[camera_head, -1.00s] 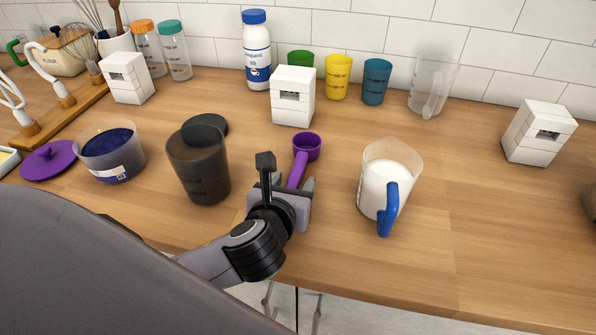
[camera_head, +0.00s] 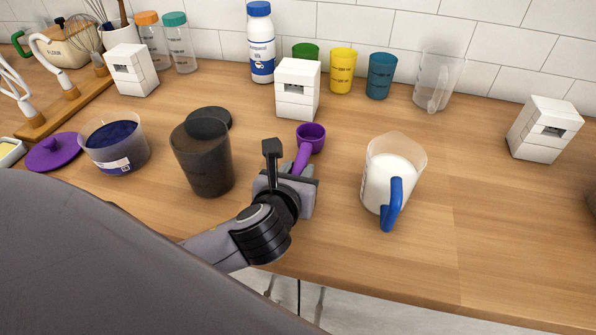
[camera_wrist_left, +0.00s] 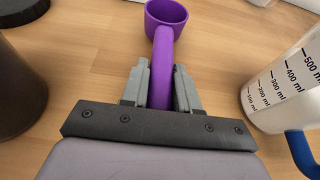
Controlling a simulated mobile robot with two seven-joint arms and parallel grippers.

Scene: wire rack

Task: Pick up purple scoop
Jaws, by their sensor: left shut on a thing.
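The purple scoop (camera_head: 309,140) has its round cup end pointing away from me, toward the back of the counter. My left gripper (camera_head: 295,172) is around its handle. In the left wrist view the scoop (camera_wrist_left: 163,55) runs straight between the two grey fingers of the left gripper (camera_wrist_left: 161,88), which are shut on the handle. The lower end of the handle is hidden by the gripper body. I cannot tell whether the scoop touches the counter. My right gripper is not in view.
A dark translucent cup (camera_head: 203,160) stands left of the gripper. A measuring jug (camera_head: 412,165) of white liquid with a blue handle stands right. A white block stack (camera_head: 297,92) is behind the scoop. The wooden counter (camera_head: 490,220) is clear at front right.

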